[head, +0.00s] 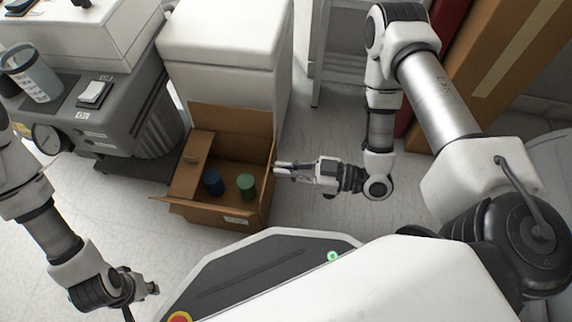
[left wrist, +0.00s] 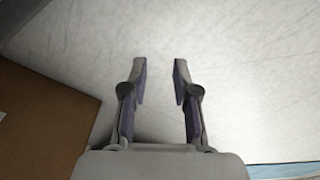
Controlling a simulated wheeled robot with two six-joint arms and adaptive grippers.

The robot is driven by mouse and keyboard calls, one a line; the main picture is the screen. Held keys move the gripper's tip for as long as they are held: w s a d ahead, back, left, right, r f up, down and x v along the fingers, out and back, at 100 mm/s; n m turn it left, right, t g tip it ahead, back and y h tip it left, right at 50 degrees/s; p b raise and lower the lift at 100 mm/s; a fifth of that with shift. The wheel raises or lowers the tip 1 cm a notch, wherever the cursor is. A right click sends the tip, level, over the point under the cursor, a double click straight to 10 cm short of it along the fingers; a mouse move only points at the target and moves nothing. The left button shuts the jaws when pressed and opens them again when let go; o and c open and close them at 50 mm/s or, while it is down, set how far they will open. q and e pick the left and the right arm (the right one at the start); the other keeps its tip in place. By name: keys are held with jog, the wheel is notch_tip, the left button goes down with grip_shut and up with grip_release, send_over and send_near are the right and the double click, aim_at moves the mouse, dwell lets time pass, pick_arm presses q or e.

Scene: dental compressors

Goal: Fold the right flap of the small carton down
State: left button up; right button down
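The small open carton (head: 238,221) stands on the floor at the middle left of the head view. Its right flap (head: 270,185) stands up along the right side, seen nearly edge-on. The back flap (head: 230,120) is upright, and the left flap (head: 189,167) lies folded inward over part of the opening. A blue object (head: 212,182) and a green one (head: 246,185) are inside. My right gripper (head: 279,170) is just right of the right flap, fingertips pointing at it; contact and finger gap are unclear. My left gripper (head: 152,288) is open and empty (left wrist: 160,68), low at the left.
A white cabinet (head: 225,50) stands behind the carton. A grey compressor unit (head: 105,105) is at the left. A tall brown box (head: 490,65) leans at the back right. Brown board (left wrist: 40,130) shows in the left wrist view.

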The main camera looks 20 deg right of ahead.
jog(key=h+p, duration=0.1)
jog(key=p, duration=0.2)
jog(key=r+g+h+p, duration=0.1)
jog(key=p, duration=0.2)
jog(key=a+r+g+h+p, duration=0.1)
jog(key=p, duration=0.2)
jog(key=shift+w+a+r, duration=0.1)
jog(key=shift+w+r, duration=0.15)
jog(key=shift+w, duration=0.05)
jog(key=g+h+p, duration=0.1)
jog(key=p, duration=0.2)
jog(key=w+a+g+h+p, duration=0.1)
jog(key=h+p, duration=0.1)
jog(key=p, duration=0.2)
jog(key=a+g+h+p, duration=0.1)
jog(key=h+p, duration=0.1)
jog(key=p, duration=0.1)
jog(key=shift+w+a+r+g, duration=0.1)
jog(key=shift+w+a+g, duration=0.2)
jog(key=shift+w, duration=0.1)
jog(key=shift+w+a+f+g+h+p, duration=0.5)
jog(key=shift+g+h+p, duration=0.65)
jog(key=shift+p, duration=1)
jog(key=shift+w+a+f+g+h+p, duration=0.3)
jog(key=shift+a+g+h+p, duration=0.3)
jog(key=shift+h+p, duration=1.25)
jog(key=shift+w+a+f+g+h+p, duration=0.4)
jog(key=shift+g+h+p, duration=0.65)
jog(key=shift+p, duration=1.35)
jog(key=shift+s+a+f, duration=0.1)
